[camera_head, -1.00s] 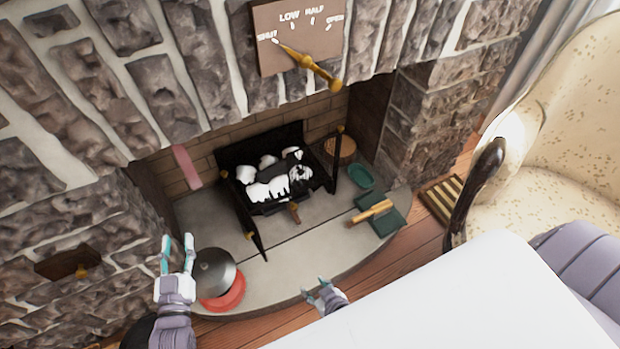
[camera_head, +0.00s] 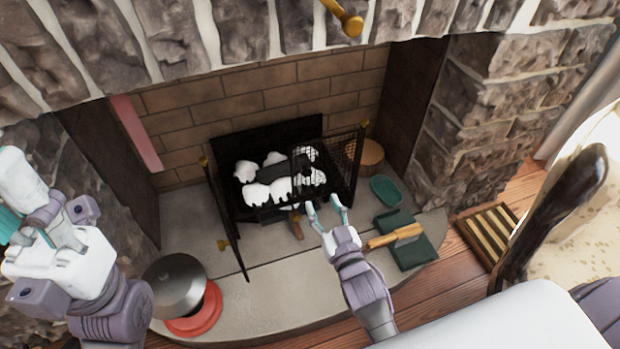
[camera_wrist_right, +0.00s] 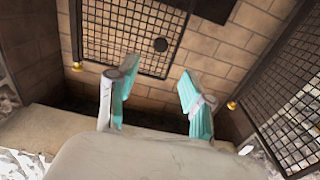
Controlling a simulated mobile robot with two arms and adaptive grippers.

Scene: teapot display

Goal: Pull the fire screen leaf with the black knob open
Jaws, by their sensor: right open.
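In the right wrist view a dark mesh fire screen leaf (camera_wrist_right: 118,38) carries a round black knob (camera_wrist_right: 160,45). My right gripper (camera_wrist_right: 156,72) is open and empty, its fingertips below the knob in that view, one to each side. In the head view this gripper (camera_head: 326,205) is in front of the fire screen's right mesh leaf (camera_head: 338,162). The black knob cannot be made out there. The left leaf (camera_head: 228,222) stands edge-on, with a brass knob (camera_head: 223,244). My left gripper (camera_head: 10,225) is at the left edge, partly cut off.
A grate with white-topped logs (camera_head: 270,190) stands behind the screen. A dark domed lid (camera_head: 174,285) sits on a red ring (camera_head: 197,312) at the hearth's left.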

